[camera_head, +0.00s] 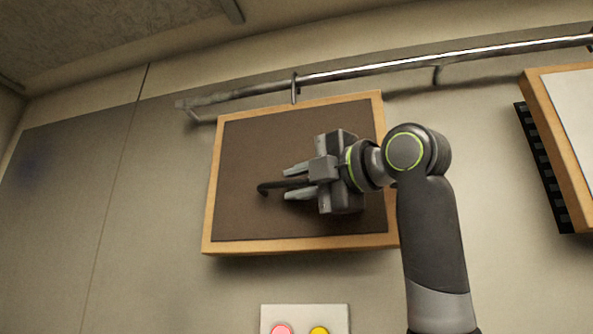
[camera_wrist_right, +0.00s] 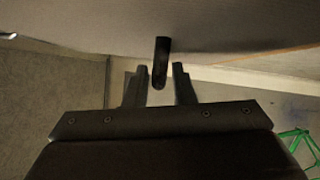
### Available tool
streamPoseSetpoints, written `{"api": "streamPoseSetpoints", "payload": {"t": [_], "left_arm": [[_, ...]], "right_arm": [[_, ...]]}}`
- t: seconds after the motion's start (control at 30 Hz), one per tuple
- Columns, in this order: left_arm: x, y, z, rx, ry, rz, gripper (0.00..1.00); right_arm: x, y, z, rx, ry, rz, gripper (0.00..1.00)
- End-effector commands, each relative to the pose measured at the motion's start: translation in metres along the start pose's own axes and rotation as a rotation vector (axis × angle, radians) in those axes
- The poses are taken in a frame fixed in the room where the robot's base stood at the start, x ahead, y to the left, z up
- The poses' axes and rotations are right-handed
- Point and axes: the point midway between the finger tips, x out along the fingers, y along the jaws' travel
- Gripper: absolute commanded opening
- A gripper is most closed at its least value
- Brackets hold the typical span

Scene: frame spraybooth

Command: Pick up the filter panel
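The filter panel (camera_head: 245,140) has a dark brown face in a light wooden frame. It hangs slightly tilted on the wall, below a metal rail. A dark bar-like handle (camera_head: 264,188) with a curved end shows at the middle of its face. My right gripper (camera_head: 287,182) is in front of the panel, its two fingers spread above and below the handle. In the right wrist view the handle (camera_wrist_right: 161,62) reaches between the open fingertips (camera_wrist_right: 162,70), with gaps on both sides. My left gripper is not in view.
A metal rail (camera_head: 400,67) runs along the wall, with a hook (camera_head: 295,88) at the panel's top edge. Another wood-framed panel (camera_head: 548,125) with a pale face is at the right. A plate (camera_head: 300,315) with red and yellow buttons is below. The wall at left is clear.

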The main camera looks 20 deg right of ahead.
Motion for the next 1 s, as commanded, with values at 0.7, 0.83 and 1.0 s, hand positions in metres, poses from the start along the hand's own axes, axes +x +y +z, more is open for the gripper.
{"api": "streamPoseSetpoints", "payload": {"t": [0.7,0.83,1.0], "left_arm": [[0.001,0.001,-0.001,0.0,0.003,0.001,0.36],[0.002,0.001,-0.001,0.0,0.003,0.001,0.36],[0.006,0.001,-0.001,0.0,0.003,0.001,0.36]], "right_arm": [[-0.001,0.003,0.0,0.0,0.0,0.002,0.0],[-0.001,0.007,0.001,0.0,0.0,0.004,0.0],[0.0,0.018,0.002,0.0,0.0,0.005,0.0]]}}
